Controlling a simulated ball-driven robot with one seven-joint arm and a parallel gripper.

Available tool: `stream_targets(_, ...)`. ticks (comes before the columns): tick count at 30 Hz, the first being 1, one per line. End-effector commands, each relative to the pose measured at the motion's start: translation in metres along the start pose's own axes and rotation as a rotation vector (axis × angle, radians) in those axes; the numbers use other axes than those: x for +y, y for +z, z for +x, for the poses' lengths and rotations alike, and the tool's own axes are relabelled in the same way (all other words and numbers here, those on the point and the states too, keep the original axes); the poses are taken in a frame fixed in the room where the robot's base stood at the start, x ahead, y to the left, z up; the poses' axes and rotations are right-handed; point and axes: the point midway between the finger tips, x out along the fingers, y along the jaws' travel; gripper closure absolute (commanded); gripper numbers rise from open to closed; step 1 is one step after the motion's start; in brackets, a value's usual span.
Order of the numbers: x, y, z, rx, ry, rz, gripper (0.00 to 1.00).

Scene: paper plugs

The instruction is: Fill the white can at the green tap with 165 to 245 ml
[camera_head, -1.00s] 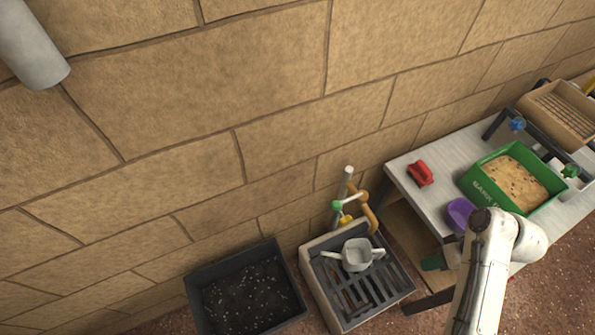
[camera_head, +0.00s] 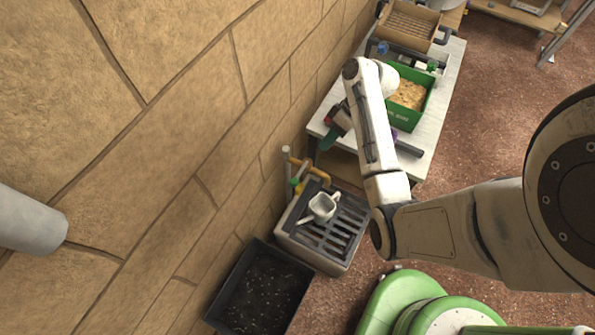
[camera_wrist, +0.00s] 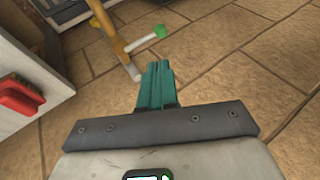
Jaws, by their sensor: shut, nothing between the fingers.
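The white can (camera_head: 322,206) stands on the slatted grate of a pale basin by the wall, below the tap pipes. The green tap (camera_head: 297,187) is a small green knob behind the can; in the wrist view its green end (camera_wrist: 160,31) sits on a white bar beside an orange pipe. My gripper (camera_head: 328,141) is above the bench end nearest the basin, up and to the right of the tap in the head view. Its teal fingers (camera_wrist: 156,84) are shut and empty, apart from the tap. The can is not visible in the wrist view.
A dark soil-filled tub (camera_head: 262,295) stands beside the basin (camera_head: 318,262). The bench (camera_head: 440,105) carries a green box (camera_head: 424,112) and a wooden tray (camera_head: 410,24). A red brush (camera_wrist: 18,97) lies on the bench at left in the wrist view. The stone wall is close behind the tap.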

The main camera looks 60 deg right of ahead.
Motion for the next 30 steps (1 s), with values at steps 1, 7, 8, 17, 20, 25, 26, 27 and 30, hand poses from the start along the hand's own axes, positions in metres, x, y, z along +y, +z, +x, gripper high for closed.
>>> stream_targets(1, 0.000, 0.000, 0.000, 0.000, 0.000, 0.000, 1.00)
stream_targets(7, 0.001, 0.001, 0.011, -0.001, 0.000, -0.001, 1.00)
stream_targets(8, 0.002, 0.001, 0.015, -0.001, 0.000, -0.001, 1.00)
stream_targets(17, -0.001, 0.000, 0.061, -0.003, -0.003, 0.002, 1.00)
stream_targets(20, -0.001, 0.001, 0.081, -0.004, -0.003, 0.002, 1.00)
stream_targets(25, -0.001, 0.000, 0.110, -0.003, -0.001, 0.001, 1.00)
stream_targets(26, -0.001, 0.000, 0.115, -0.003, -0.001, 0.000, 1.00)
stream_targets(27, -0.001, 0.000, 0.120, -0.003, -0.001, 0.001, 1.00)
stream_targets(30, -0.001, 0.000, 0.131, -0.001, 0.000, 0.001, 1.00)
